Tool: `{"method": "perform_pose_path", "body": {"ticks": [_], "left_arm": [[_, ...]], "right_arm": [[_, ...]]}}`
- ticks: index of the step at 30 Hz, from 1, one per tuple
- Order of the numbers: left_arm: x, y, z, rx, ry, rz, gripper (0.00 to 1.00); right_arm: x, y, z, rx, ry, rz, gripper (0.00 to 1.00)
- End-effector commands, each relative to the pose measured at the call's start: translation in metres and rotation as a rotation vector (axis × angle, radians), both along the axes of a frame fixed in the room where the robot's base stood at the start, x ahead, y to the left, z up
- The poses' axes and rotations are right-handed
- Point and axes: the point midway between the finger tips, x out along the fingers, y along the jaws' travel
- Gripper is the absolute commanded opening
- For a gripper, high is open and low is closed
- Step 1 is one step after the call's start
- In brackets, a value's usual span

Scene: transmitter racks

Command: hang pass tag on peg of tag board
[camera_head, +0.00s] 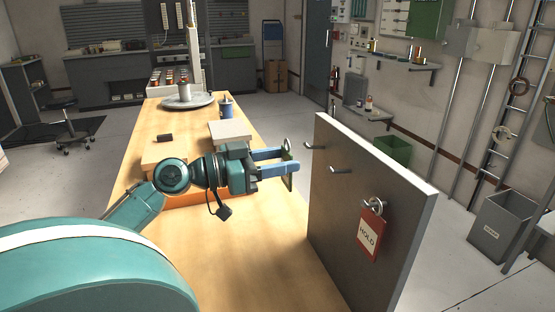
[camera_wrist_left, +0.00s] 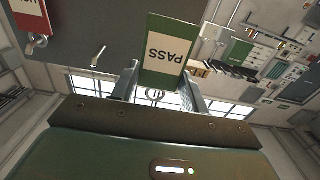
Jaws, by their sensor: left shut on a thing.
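My left gripper (camera_head: 288,161) is shut on the pass tag (camera_head: 290,176), which shows nearly edge-on in the head view with its ring above the fingers. In the left wrist view the green and white pass tag (camera_wrist_left: 168,48) reads PASS upside down between the fingers. The grey tag board (camera_head: 400,190) stands upright to the right of the gripper. A bare peg (camera_head: 341,170) sticks out of it, and another peg (camera_head: 307,145) is near its far edge. The tag is apart from both pegs. My right gripper is not in view.
A red HOLD tag (camera_head: 369,235) hangs on the board's near peg. The wooden table (camera_head: 235,255) runs beneath my arm. A pale flat block (camera_head: 230,130), a blue bottle (camera_head: 226,107) and a round tray (camera_head: 203,102) stand farther back.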

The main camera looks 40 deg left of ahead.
Motion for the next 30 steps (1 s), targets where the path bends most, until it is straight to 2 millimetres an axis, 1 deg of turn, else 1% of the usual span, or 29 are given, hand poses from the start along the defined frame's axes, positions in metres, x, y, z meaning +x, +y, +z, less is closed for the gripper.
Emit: {"method": "perform_pose_path", "body": {"ticks": [16, 30], "left_arm": [[0.0, 0.0, 0.001, 0.0, 0.0, -0.001, 0.23], [0.012, -0.006, 0.001, 0.0, 0.0, 0.0, 0.23]], "right_arm": [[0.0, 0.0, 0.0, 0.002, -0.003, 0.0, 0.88], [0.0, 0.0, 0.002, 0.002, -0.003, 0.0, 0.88]]}}
